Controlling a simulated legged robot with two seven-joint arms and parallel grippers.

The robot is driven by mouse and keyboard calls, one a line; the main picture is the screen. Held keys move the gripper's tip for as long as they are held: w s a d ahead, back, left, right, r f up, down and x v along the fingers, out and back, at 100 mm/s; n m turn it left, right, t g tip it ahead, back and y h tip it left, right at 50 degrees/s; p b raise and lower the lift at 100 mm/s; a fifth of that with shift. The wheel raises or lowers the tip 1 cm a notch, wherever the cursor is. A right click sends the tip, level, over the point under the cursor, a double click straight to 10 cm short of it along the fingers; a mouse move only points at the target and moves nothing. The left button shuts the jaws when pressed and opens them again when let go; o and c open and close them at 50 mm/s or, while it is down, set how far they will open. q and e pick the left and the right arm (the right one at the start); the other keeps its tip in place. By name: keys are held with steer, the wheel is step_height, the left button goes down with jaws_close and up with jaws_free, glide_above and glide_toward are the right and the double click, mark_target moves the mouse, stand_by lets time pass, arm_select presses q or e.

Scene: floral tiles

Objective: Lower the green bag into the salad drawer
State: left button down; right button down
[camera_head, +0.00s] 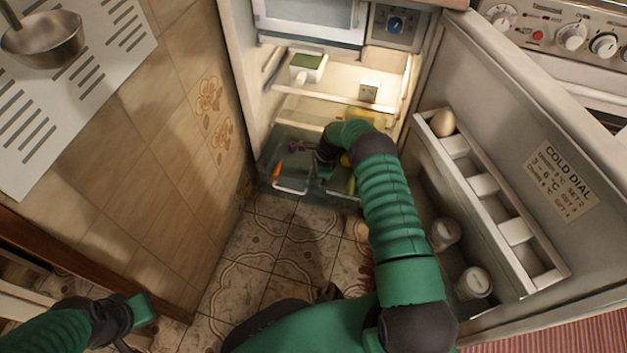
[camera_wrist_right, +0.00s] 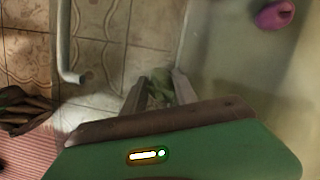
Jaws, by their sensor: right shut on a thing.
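The salad drawer (camera_head: 290,186) is pulled out at the bottom of the open fridge. It is clear, with a pale front handle, and holds an orange carrot-like piece (camera_head: 277,168) and a purple item (camera_head: 293,147). My right gripper (camera_head: 323,172) is at the drawer, partly hidden by its own arm. In the right wrist view, its fingers (camera_wrist_right: 158,90) are shut on a small green thing, likely the green bag (camera_wrist_right: 160,84), mostly hidden behind the gripper body. I cannot tell how deep it sits. My left gripper (camera_head: 140,312) is low at the left, away from the fridge; its jaws are unclear.
The fridge door (camera_head: 540,150) stands open at the right, with an egg (camera_head: 442,123) and two white-lidded jars (camera_head: 473,283) in its racks. A shelf above the drawer holds a white tub (camera_head: 307,68). A tiled wall (camera_head: 170,130) closes the left side.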

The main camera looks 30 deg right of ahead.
steer(key=shift+f+b, duration=0.3)
steer(key=shift+f, duration=0.15)
steer(key=c, duration=0.9)
jaws_free()
